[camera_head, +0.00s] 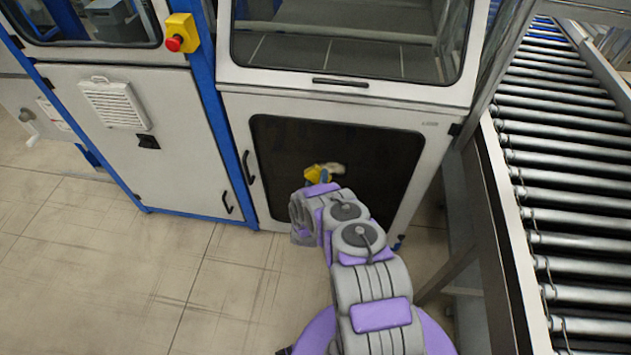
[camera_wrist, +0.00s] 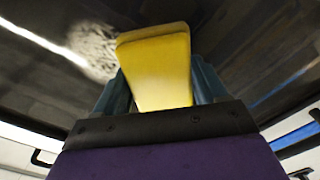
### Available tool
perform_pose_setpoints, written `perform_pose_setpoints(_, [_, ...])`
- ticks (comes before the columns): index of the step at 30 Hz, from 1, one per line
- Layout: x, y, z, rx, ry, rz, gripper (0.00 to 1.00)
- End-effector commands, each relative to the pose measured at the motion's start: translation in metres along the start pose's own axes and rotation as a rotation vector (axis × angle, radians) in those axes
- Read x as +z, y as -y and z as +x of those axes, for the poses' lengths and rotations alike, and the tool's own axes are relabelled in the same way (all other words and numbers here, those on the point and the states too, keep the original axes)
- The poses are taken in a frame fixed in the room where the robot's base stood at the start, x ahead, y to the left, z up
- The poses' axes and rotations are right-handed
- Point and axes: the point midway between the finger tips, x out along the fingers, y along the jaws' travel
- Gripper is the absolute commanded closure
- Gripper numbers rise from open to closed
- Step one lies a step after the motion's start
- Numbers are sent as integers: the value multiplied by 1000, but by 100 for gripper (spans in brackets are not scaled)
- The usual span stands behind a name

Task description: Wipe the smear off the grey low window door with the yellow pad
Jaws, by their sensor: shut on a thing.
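The grey low window door (camera_head: 400,120) has a dark pane (camera_head: 375,165) and stands in front of me. A pale smear (camera_head: 336,168) lies on the pane, just right of the yellow pad (camera_head: 316,174). In the wrist view the smear (camera_wrist: 90,48) is a whitish patch at the upper left, partly hidden behind the pad (camera_wrist: 160,60). My gripper (camera_head: 323,181) is at the pane, shut on the yellow pad between its blue-grey fingers. The pad is close to the pane; I cannot tell whether it touches.
A black door handle (camera_head: 248,167) is left of the pane. A roller conveyor (camera_head: 560,150) runs along the right, with its side frame (camera_head: 505,215) near the door. A white cabinet door (camera_head: 150,150) is at the left. The tiled floor (camera_head: 150,265) is clear at the lower left.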

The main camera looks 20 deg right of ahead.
Motion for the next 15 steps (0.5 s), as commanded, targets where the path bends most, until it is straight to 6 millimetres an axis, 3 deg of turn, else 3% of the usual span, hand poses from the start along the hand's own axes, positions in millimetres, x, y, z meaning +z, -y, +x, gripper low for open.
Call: perform_pose_setpoints(15, [-1, 1, 8, 0, -1, -2, 53])
